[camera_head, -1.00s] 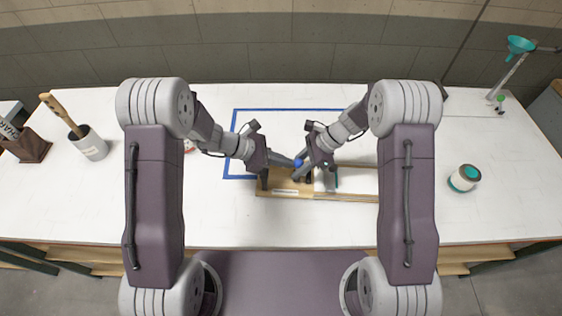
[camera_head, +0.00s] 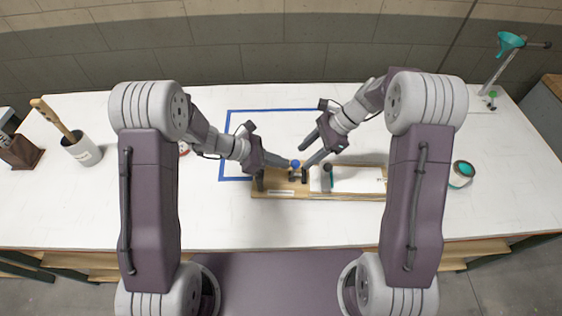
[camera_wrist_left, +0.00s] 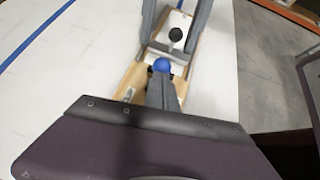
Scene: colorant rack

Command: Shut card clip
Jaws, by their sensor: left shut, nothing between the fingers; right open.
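A wooden board (camera_head: 290,194) lies near the table's front edge, with a white card (camera_head: 358,180) on its right part. A blue ball knob (camera_head: 295,163) stands toward its left part, among dark fittings. A black knob (camera_head: 327,168) stands on a grey plate at the card's left end. My left gripper (camera_head: 287,164) is shut and empty, its tips right beside the blue knob; the left wrist view shows them just below the blue knob (camera_wrist_left: 161,65). Contact is unclear. My right gripper (camera_head: 305,156) is open at the board's back edge, right of the blue knob. Its fingers partly hide the clip.
A blue outline (camera_head: 222,150) marks the white table behind the board. A white pot (camera_head: 82,148) with a wooden-handled tool stands far left. An open can (camera_head: 462,173) stands right, and a teal funnel on a stand (camera_head: 509,42) at the back right. The front table strip is clear.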

